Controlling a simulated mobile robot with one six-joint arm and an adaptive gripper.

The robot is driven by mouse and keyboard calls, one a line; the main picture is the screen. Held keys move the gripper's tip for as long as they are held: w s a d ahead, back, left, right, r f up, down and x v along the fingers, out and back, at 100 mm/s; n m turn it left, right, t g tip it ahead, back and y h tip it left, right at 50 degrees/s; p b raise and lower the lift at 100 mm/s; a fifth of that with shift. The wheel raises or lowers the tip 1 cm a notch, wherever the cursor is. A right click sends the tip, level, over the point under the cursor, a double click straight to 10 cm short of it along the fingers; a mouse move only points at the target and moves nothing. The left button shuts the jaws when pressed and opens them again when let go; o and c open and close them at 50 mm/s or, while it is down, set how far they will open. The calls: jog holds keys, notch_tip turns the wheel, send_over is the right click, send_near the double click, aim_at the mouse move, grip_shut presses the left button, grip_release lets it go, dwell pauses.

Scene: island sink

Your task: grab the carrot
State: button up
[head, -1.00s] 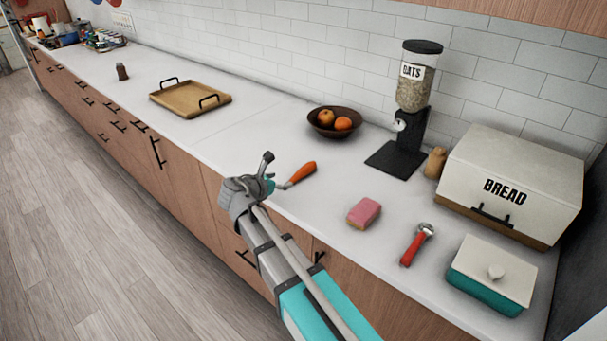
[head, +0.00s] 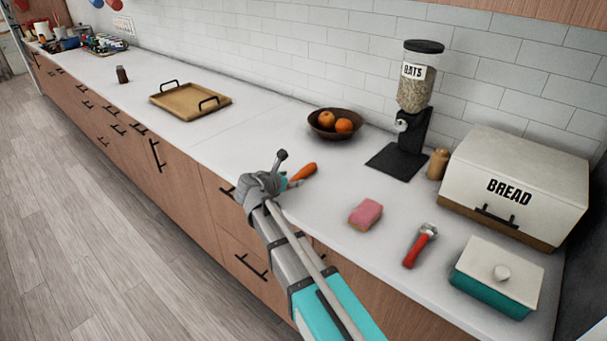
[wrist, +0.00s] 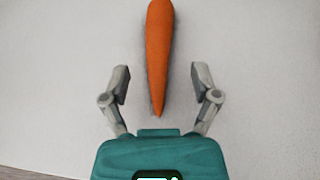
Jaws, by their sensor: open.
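The orange carrot (wrist: 159,55) lies on the white counter. In the wrist view its narrow tip points toward my gripper and its thick end runs off the top edge. In the head view the carrot (head: 303,172) shows just beyond my gripper, partly hidden by it. My gripper (wrist: 160,82) is open and empty, with one finger on each side of the carrot's tip and a gap on both sides. In the head view my gripper (head: 289,182) is over the counter's front edge area. Its height above the counter is hard to tell.
A pink sponge (head: 366,213) and a red-handled tool (head: 420,246) lie to the right. A fruit bowl (head: 320,132) and an oats dispenser (head: 414,80) stand behind. A wooden tray (head: 185,101) is at the left. Counter between tray and carrot is clear.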

aim_at(297, 176)
jog(key=b+x, duration=0.1)
jog(key=x, duration=0.2)
jog(key=shift+w+a+f, duration=0.1)
jog(key=shift+w+f, duration=0.05)
jog(key=shift+f, duration=0.1)
jog(key=shift+w+d+f+b, duration=0.2)
jog(key=shift+w+d+b, duration=0.15)
jog(key=shift+w, duration=0.1)
grip_shut()
